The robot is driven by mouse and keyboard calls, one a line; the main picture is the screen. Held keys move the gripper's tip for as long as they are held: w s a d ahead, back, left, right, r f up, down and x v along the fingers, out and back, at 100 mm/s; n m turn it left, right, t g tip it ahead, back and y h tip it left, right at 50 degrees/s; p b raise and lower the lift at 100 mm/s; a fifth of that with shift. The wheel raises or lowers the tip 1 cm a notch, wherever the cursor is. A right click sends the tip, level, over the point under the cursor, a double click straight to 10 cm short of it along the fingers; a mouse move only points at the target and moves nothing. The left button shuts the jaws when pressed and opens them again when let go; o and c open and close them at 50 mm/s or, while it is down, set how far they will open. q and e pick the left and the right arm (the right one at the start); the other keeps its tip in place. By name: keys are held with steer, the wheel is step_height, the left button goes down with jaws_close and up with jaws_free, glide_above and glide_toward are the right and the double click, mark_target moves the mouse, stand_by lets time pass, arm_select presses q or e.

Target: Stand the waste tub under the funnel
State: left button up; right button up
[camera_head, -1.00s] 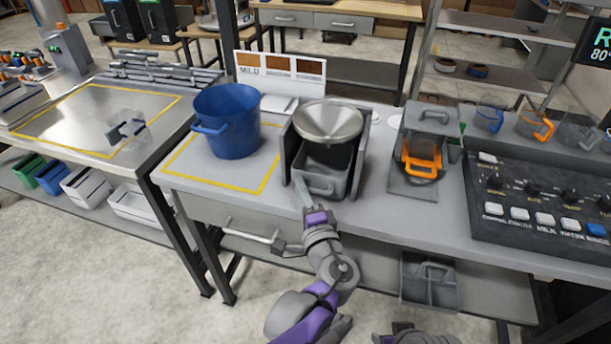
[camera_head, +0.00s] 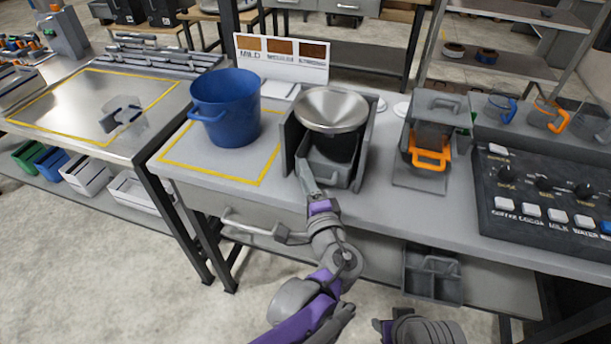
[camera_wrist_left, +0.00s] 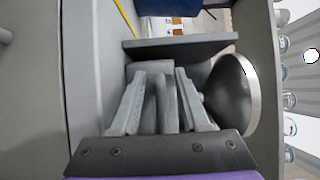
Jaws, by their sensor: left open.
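The metal funnel (camera_head: 332,108) sits on top of an open-fronted grey stand. It also shows in the left wrist view (camera_wrist_left: 233,95). A dark grey tub with a front handle, which I take for the waste tub (camera_head: 343,172), stands upright inside the stand below the funnel. My left gripper (camera_head: 305,168) is at the tub's front, near the handle. In the left wrist view my open left fingers (camera_wrist_left: 160,85) have a grey part, seemingly the handle, between them; I cannot tell whether they touch it.
A blue bucket (camera_head: 228,105) stands in the yellow-outlined area left of the stand. A grey unit with an orange-handled cup (camera_head: 430,158) and a button panel (camera_head: 545,200) are to the right. A label board (camera_head: 283,62) stands behind. Bare tabletop lies between stand and orange-handled cup.

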arm_select(q)
steer(key=shift+r, duration=0.2)
steer(key=p+v, duration=0.1)
steer(key=v, duration=1.1)
steer(key=s+a+f+n+g+y, duration=0.1)
steer(key=a+f+n+g, duration=0.3)
steer(key=a, duration=0.4)
steer(key=s+a+f+n+g+y, duration=0.1)
steer(key=a+f+g, duration=0.2)
steer(key=a+f, duration=0.4)
steer(key=s+a+f+n+g+h, duration=0.2)
steer(key=s+a+n+h, duration=0.1)
steer(key=s+n, duration=0.2)
steer(key=s+a+f+n+g+h, duration=0.3)
steer(key=s+n, duration=0.2)
steer(key=s, duration=0.2)
steer(key=shift+g, duration=0.3)
